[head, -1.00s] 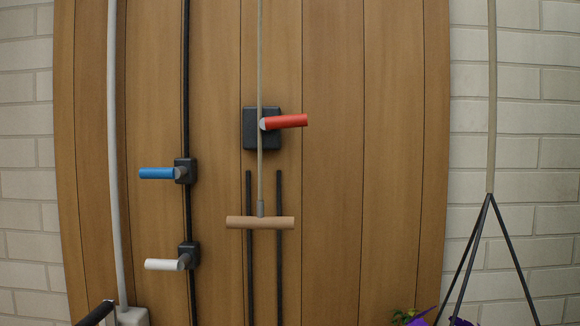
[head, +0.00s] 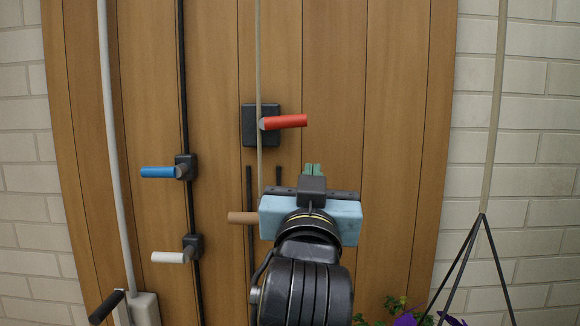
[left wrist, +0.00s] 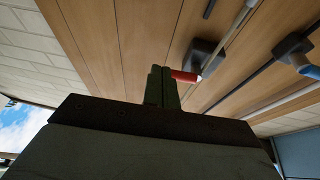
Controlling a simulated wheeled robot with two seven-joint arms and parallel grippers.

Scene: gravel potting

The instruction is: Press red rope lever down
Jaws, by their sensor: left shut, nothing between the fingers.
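The red lever (head: 285,122) sticks out to the right from a black block (head: 250,138) on the wooden panel. It lies nearly level, its free end slightly raised. A tan rope (head: 259,60) runs down past its hub. My left gripper (head: 312,170) is below the red lever, toward its right end, with a visible gap in the head view. Its green fingers are shut together and empty. In the left wrist view the fingers (left wrist: 162,88) point up at the panel, and the red lever (left wrist: 184,76) shows just right of their tips. My right gripper is not in view.
A wooden crossbar (head: 241,218) is partly hidden behind my left gripper. A blue lever (head: 157,172) and a white lever (head: 168,257) are at the left. A black-handled lever (head: 107,306) is at lower left. Purple flowers (head: 405,320) and a hanger (head: 483,215) are at the right.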

